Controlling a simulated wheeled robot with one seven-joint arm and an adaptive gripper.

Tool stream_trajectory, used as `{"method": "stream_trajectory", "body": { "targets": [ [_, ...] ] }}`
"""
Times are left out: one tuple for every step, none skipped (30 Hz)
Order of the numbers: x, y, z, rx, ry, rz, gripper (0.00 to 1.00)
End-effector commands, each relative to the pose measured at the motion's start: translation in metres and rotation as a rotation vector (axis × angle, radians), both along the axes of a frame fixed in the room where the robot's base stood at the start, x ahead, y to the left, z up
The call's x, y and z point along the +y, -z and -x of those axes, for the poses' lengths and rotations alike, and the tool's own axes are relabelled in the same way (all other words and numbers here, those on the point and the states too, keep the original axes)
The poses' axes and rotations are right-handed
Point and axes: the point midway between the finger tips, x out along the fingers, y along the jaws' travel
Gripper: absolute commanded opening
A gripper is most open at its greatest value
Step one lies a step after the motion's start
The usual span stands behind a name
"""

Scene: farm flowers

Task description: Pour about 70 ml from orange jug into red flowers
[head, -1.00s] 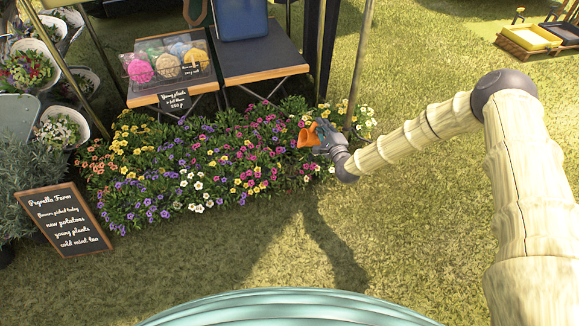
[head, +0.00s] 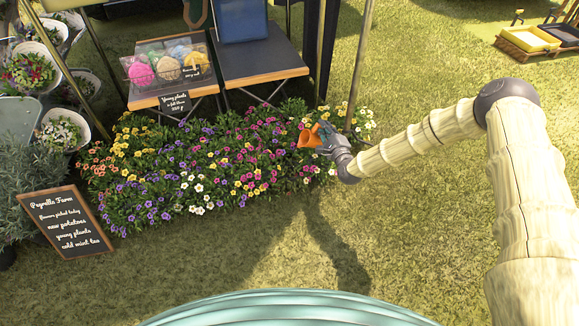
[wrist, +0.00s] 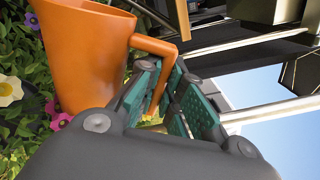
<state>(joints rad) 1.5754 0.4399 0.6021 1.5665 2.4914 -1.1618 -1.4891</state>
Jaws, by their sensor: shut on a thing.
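The orange jug (head: 309,137) is at the right part of the flower bed in the head view. My gripper (head: 327,136) is shut on its handle. In the wrist view the jug (wrist: 85,45) fills the upper left, and the fingers of my gripper (wrist: 166,95) close around the handle. The jug looks tilted in the head view; whether liquid leaves it I cannot tell. Red to magenta flowers (head: 270,127) stand among yellow, white and purple blooms just left of the jug. The jug hangs over or beside the bed's right end.
A pole (head: 359,62) rises close behind my gripper. A chalkboard sign (head: 65,220) leans at the left. The grass (head: 400,235) in front is open.

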Motion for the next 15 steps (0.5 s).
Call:
{"method": "stream_trajectory", "body": {
  "targets": [
    [-0.005,-0.003,-0.001,0.015,0.002,-0.044,0.0],
    [-0.007,-0.002,-0.001,0.026,0.002,-0.074,0.0],
    [-0.008,-0.001,-0.002,0.035,0.002,-0.107,0.0],
    [-0.009,-0.001,-0.003,0.041,0.002,-0.127,0.0],
    [-0.01,0.0,-0.003,0.044,0.001,-0.138,0.0],
    [-0.01,0.001,-0.003,0.046,0.0,-0.146,0.0],
    [-0.01,0.001,-0.003,0.048,0.0,-0.148,0.0],
    [-0.01,0.001,-0.003,0.049,0.0,-0.151,0.0],
    [-0.01,0.001,-0.003,0.051,0.0,-0.158,0.0],
    [-0.011,0.001,-0.004,0.054,0.0,-0.167,0.0],
    [-0.012,0.001,-0.004,0.058,0.001,-0.179,0.0],
    [-0.013,0.002,-0.004,0.064,0.001,-0.196,0.0],
    [-0.013,0.002,-0.004,0.068,0.001,-0.211,0.0],
    [-0.014,0.002,-0.005,0.073,0.001,-0.225,0.0],
    [-0.016,0.003,-0.005,0.079,0.0,-0.245,0.0]
  ]
}}
